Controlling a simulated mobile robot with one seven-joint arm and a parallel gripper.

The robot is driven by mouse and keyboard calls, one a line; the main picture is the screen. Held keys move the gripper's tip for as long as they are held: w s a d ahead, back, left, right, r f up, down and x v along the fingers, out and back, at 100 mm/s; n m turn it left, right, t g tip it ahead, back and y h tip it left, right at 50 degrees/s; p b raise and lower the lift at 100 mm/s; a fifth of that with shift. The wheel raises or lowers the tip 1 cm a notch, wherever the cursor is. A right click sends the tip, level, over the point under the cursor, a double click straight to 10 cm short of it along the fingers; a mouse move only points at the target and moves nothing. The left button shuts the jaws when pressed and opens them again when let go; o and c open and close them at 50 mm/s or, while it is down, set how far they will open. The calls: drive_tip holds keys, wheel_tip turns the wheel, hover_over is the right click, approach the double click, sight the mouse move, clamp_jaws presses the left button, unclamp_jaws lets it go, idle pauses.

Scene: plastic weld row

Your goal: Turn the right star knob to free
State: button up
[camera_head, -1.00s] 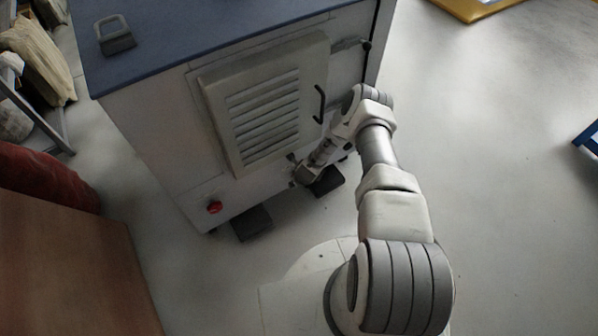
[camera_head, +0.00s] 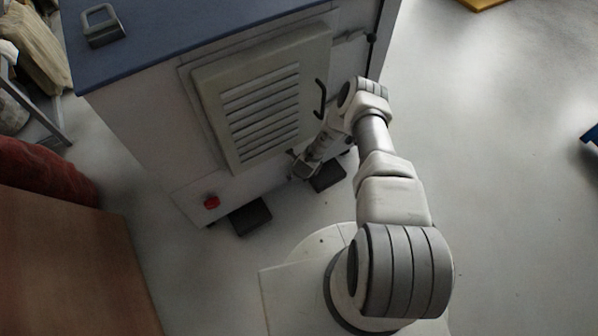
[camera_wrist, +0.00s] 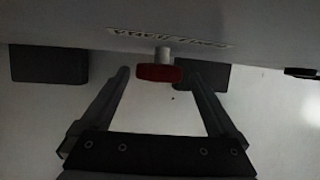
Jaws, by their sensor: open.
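A red knob (camera_wrist: 160,73) on a short pale stem stands out from the cabinet's lower front in the wrist view. It lies between the two fingers of my gripper (camera_wrist: 161,75), which are spread with a gap on each side of it. No finger visibly touches it. In the head view my gripper (camera_head: 302,166) is at the lower right of the cabinet front and hides what is behind it. Another red knob (camera_head: 211,202) sits at the cabinet's lower left, apart from my gripper. The knob's star shape and turn position cannot be made out.
The pale cabinet (camera_head: 140,140) has a blue top, a louvred panel (camera_head: 262,112) and a black handle (camera_head: 320,98). A label strip (camera_wrist: 170,38) is above the knob. Dark feet (camera_head: 250,216) are below.

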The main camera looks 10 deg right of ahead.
drive_tip(key=c, duration=1.4)
drive_tip(key=shift+o, duration=0.2)
drive_tip(key=shift+a+h, duration=0.1)
drive_tip(key=shift+h, duration=0.2)
drive_tip(key=t+h+b, duration=0.1)
drive_tip(key=h, duration=0.1)
drive_tip(key=n+h+b, duration=0.1)
drive_tip(key=h, duration=0.1)
drive_tip(key=t+h+b, duration=0.1)
drive_tip(key=shift+a+f+t+h, duration=0.2)
drive_tip(key=shift+a+t+h, duration=0.1)
drive_tip(key=shift+h, duration=0.1)
drive_tip(key=shift+n, duration=0.3)
